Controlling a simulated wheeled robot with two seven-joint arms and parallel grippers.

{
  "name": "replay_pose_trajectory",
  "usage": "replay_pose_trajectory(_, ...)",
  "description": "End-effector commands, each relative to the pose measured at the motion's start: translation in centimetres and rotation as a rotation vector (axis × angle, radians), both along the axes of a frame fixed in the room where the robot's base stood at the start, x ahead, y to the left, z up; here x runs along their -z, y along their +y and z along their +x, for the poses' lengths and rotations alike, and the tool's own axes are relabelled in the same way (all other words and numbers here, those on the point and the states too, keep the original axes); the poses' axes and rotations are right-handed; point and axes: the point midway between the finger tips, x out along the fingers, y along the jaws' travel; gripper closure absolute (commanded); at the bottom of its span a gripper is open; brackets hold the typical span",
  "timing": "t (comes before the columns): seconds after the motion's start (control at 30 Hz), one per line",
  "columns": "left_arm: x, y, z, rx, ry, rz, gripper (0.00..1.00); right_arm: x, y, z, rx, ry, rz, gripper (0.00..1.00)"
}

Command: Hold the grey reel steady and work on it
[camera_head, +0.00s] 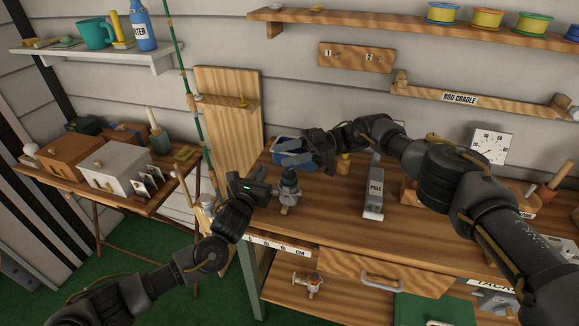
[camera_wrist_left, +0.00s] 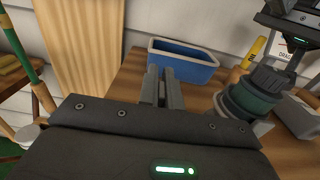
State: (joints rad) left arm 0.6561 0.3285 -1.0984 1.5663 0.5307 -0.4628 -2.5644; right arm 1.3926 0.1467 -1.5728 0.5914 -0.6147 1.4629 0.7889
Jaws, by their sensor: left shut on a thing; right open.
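The grey reel (camera_head: 289,192) stands near the left front of the workbench, its dark cap on top. My left gripper (camera_head: 271,189) is at its left side, shut on part of it; the gripped part is hard to make out. In the left wrist view my left fingers (camera_wrist_left: 165,88) are close together, and the dark greenish-grey reel body (camera_wrist_left: 250,98) shows to their right. My right gripper (camera_head: 296,152) is open above and behind the reel, in front of the blue bin; it also shows in the left wrist view (camera_wrist_left: 283,62) close over the reel.
A blue open bin (camera_wrist_left: 185,61) stands behind the reel. A grey tool marked PULL (camera_head: 374,190) stands to the right. A ruler strip (camera_head: 280,244) runs along the bench's front edge. Another reel (camera_head: 307,285) lies on the lower shelf. The bench between reel and PULL tool is clear.

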Motion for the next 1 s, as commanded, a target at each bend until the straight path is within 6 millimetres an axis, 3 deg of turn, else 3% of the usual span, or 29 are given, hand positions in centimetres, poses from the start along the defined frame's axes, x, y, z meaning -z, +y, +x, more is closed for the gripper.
replay_pose_trajectory(0.2,0.0,0.0,0.0,0.0,0.0,0.0,1.0,-3.3,0.0,0.0,0.0,0.0,0.0,0.57)
replay_pose_trajectory(0.4,0.0,0.0,0.0,0.0,0.0,0.0,1.0,-4.3,0.0,0.0,0.0,0.001,0.0,0.57)
replay_pose_trajectory(0.77,0.0,0.0,0.0,0.0,0.0,0.0,1.0,-3.8,0.3,0.1,0.014,-0.027,0.003,0.57)
replay_pose_trajectory(1.0,0.1,0.0,0.0,-0.001,0.0,0.0,1.0,-1.3,3.0,2.2,0.212,-0.343,0.068,0.57)
